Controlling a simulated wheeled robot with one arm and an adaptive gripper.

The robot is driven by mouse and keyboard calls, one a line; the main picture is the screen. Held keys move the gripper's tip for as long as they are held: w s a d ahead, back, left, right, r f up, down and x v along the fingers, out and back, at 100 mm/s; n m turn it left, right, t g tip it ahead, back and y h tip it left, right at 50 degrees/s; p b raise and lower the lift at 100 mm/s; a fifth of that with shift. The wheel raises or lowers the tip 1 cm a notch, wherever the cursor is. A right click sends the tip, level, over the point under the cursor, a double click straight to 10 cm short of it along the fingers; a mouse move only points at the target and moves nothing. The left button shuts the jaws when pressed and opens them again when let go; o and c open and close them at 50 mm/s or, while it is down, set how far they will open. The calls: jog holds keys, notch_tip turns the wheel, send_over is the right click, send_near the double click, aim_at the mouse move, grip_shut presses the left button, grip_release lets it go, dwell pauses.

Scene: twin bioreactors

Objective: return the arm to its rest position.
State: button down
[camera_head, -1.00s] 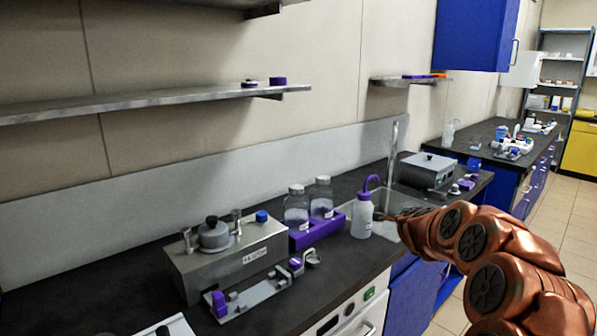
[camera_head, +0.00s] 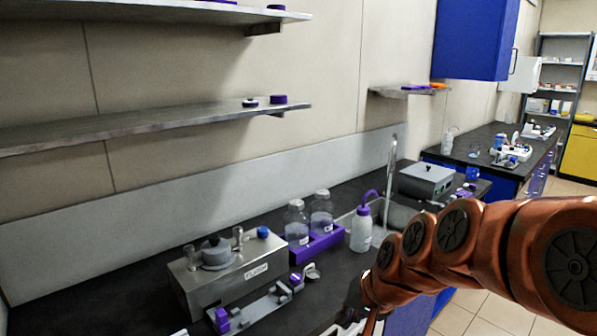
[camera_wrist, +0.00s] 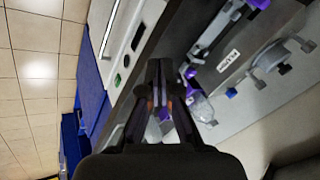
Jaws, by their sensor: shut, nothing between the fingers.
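My copper-coloured arm (camera_head: 455,240) reaches in from the right of the head view and bends down toward the counter's front edge. My gripper (camera_wrist: 159,68) shows in the wrist view with its dark fingers together and nothing between them. In the head view the gripper is a dark shape at the lower end of the arm, partly cut off by the bottom edge. I cannot tell its exact height over the counter.
A steel heating bath (camera_head: 235,272), a purple rack (camera_head: 318,243) with two clear bottles and a white wash bottle (camera_head: 361,230) stand on the dark counter. A sink lies behind the arm. Shelves (camera_head: 150,125) hang on the wall. Tiled floor (camera_wrist: 30,85) is clear.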

jog(key=s+d+f+n+g+h+p, duration=0.1)
jog(key=s+d+g+h, duration=0.1)
jog(key=s, duration=1.1)
jog(key=s+d+f+n+g+h+p, duration=0.1)
jog(key=s+d+g, duration=0.3)
jog(key=s, duration=0.9)
jog(key=d+n+h, duration=0.1)
jog(key=d, duration=0.2)
jog(key=shift+s, duration=0.25)
